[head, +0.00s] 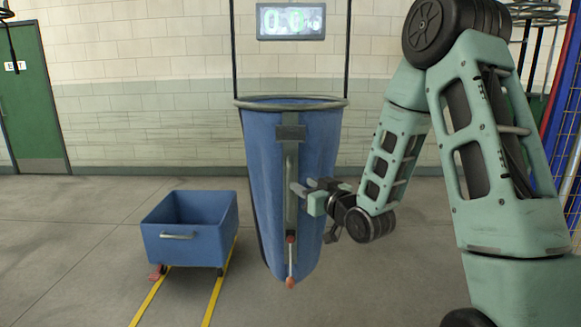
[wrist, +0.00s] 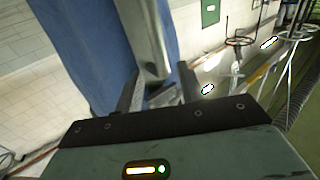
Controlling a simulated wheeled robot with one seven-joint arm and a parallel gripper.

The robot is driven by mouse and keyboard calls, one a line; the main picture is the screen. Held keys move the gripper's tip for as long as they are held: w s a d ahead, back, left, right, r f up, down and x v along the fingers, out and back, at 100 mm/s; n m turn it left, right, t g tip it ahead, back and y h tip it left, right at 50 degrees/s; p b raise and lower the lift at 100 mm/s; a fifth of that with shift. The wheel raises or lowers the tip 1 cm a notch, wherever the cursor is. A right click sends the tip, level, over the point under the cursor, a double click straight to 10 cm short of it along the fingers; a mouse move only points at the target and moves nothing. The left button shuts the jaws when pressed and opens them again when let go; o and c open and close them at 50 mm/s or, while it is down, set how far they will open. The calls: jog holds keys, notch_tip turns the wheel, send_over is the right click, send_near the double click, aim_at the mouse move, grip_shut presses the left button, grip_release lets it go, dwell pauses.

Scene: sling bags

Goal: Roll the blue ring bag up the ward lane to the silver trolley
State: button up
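The blue ring bag (head: 262,160) hangs upright from two dark rods by its metal ring, with its narrow bottom near the floor. A grey strip runs down its front, with a short rod and red knobs low on it. My gripper (head: 308,189) is at the bag's front, right of the strip's middle. In the wrist view the fingers of my gripper (wrist: 160,86) stand apart, with the strip (wrist: 148,40) reaching down between them and blue cloth (wrist: 85,50) beyond. I cannot tell whether they touch the strip. I cannot make out a silver trolley for certain.
A blue wheeled bin (head: 185,248) stands left of the bag, on yellow floor lines (head: 213,297). A lit display (head: 291,21) hangs above the bag. A green door (head: 35,100) is at far left. Ring-topped stands (wrist: 240,42) are at right in the wrist view.

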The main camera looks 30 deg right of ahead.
aim_at(293, 179)
jog(key=w+p, duration=0.1)
jog(key=w, duration=0.6)
jog(key=shift+w, duration=0.2)
grip_shut()
jog(key=shift+d, duration=0.1)
